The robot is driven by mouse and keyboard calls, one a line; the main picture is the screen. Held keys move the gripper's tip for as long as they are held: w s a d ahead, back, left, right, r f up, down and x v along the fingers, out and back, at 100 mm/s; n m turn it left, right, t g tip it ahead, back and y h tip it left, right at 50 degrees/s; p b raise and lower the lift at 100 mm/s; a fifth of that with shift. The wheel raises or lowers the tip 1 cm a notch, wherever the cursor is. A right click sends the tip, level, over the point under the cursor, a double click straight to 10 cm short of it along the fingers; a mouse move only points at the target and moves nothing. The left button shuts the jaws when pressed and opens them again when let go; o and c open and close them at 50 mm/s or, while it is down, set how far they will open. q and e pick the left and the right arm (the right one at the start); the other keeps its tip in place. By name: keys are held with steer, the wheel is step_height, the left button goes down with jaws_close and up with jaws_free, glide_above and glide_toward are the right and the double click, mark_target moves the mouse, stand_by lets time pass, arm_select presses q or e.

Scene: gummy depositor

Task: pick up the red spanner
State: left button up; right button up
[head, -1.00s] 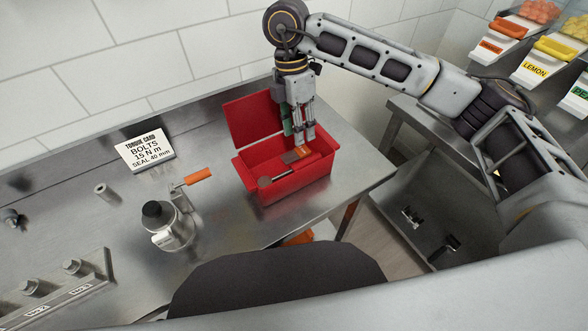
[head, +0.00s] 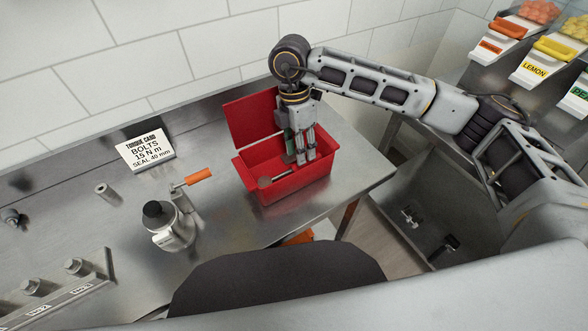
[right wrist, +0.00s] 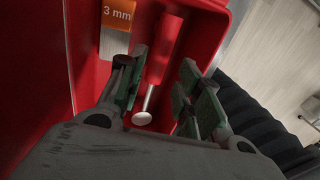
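A red-handled tool (right wrist: 165,50) with a thin metal shaft and a round pale end lies in the open red toolbox (head: 295,187). It is the only thing seen that could be the red spanner, but its shape does not clearly show a spanner. In the head view its round grey end (head: 265,182) shows at the box's left part; the handle is hidden or blends into the red box. My right gripper (head: 302,160) reaches down into the box. In the right wrist view its open fingers (right wrist: 163,60) stand either side of the handle, with gaps. My left gripper is not in view.
An orange-labelled "3 mm" piece (right wrist: 116,25) lies in the box beside the tool. The raised lid (head: 250,118) stands behind. A metal device with an orange handle (head: 198,177) and a torque card (head: 146,150) are to the left on the steel bench.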

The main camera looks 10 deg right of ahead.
steer(key=f, duration=0.4)
steer(key=shift+s+f+p, duration=0.1)
steer(key=shift+s+p, duration=0.2)
steer(key=shift+s+f, duration=0.1)
steer(key=shift+f, duration=0.2)
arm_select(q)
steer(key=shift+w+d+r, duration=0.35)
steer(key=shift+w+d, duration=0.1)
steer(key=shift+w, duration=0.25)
arm_select(e)
steer(key=c, duration=0.7)
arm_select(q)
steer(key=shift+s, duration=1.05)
arm_select(e)
jaws_close()
